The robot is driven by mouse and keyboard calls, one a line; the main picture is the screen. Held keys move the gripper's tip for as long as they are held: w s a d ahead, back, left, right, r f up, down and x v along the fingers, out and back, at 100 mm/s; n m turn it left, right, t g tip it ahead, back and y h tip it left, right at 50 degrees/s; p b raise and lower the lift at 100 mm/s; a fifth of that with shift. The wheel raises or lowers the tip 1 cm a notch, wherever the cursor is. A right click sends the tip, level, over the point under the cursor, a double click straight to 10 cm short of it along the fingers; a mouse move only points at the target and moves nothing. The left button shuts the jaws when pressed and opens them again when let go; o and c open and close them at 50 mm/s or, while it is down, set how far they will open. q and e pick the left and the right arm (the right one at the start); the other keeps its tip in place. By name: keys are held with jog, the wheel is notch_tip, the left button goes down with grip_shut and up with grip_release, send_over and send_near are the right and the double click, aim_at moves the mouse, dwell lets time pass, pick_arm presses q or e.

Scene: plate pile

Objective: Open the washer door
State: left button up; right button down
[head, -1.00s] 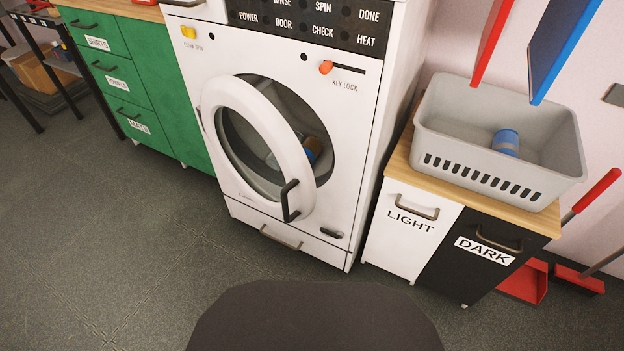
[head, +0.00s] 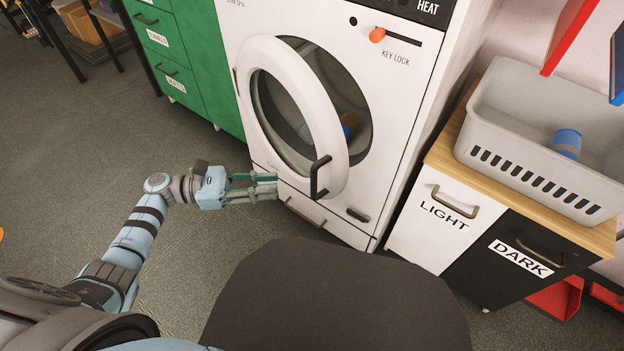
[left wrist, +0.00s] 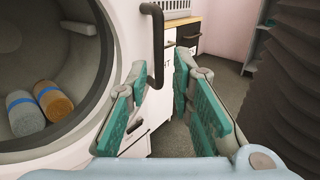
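The washer (head: 400,75) is white with a round front door. The door (head: 333,130) is a thick white ring standing ajar, swung out from the dark drum opening on its right side. Its black bar handle (head: 313,178) is on the door's lower right; it also shows in the left wrist view (left wrist: 156,45). My left gripper (head: 276,185), with teal finger pads, is left of the handle in the head view, apart from it. In the left wrist view its fingers (left wrist: 160,72) are open and empty, with the handle ahead between the tips. My right gripper is not in view.
Rolled towels (left wrist: 53,102) lie inside the drum. An orange key lock knob (head: 377,35) is above the door. A light-and-dark hamper cabinet (head: 447,205) with a grey basket (head: 500,120) stands at right, green drawers (head: 185,50) at left. The floor in front is clear.

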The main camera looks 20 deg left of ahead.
pick_arm(q)
send_over(312, 198)
jog(key=shift+w, duration=0.3)
grip_shut()
